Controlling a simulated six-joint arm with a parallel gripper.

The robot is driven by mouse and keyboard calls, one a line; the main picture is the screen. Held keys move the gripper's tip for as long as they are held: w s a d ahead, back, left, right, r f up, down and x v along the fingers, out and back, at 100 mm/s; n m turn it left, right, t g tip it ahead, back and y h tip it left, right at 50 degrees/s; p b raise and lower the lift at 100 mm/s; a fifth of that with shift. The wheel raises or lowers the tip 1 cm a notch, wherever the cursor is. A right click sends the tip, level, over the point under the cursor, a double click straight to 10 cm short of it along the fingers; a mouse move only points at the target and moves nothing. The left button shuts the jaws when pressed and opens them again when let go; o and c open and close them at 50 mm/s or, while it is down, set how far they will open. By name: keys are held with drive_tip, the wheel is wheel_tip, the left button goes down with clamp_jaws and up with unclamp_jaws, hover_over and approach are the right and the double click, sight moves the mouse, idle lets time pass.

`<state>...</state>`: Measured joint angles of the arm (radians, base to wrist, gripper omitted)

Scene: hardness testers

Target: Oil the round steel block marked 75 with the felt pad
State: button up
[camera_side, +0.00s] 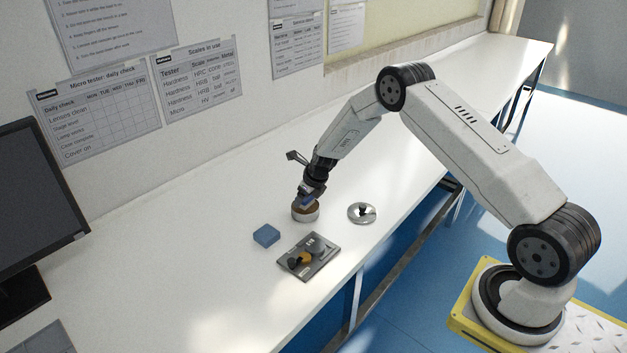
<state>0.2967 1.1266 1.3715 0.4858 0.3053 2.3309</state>
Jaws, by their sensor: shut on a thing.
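My gripper (307,200) is low over the worktop, pointing down. It is shut on a small bluish thing, mostly hidden by the fingers, which may be the felt pad. Directly under it is a round, pale-sided dish or tin (305,213) with a brown top; I cannot tell whether the held thing touches it. To the right lies a shiny round steel piece (362,213) with a dark patch in its middle. No 75 marking is readable here.
A blue block (266,235) sits left of the tray on the white bench (195,270). A dark monitor (40,215) stands at the far left. Charts hang on the wall behind. The bench is clear toward the back right.

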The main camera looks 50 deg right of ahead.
drive_tip(key=shift+f, duration=0.4)
idle(0.9)
drive_tip(key=shift+r, duration=0.15)
drive_tip(key=shift+r, duration=3.35)
drive_tip(key=shift+a, duration=0.15)
